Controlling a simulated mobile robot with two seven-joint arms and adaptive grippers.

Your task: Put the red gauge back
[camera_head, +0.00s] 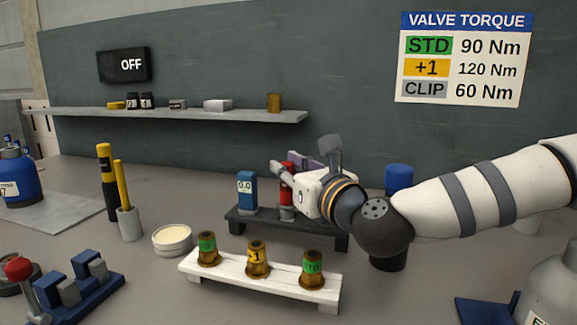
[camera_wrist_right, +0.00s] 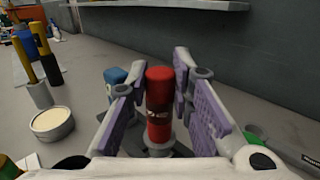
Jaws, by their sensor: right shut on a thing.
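The red gauge (camera_head: 286,186) stands upright at the dark rack (camera_head: 270,229), just right of a blue gauge (camera_head: 246,190). My right gripper (camera_head: 288,168) reaches in from the right and is shut on the red gauge. In the right wrist view the red gauge (camera_wrist_right: 159,100) is between the two purple-padded fingers, its grey base low between them. I cannot tell whether its base rests fully on the rack. My left gripper is not in view.
A white stand (camera_head: 228,277) with labelled brass valves is in front of the rack. A cream-filled dish (camera_head: 172,239) and a cup with a yellow marker (camera_head: 129,222) are to the left. A blue-capped dark item (camera_head: 398,178) is behind my right arm. A wall shelf (camera_head: 200,114) hangs above.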

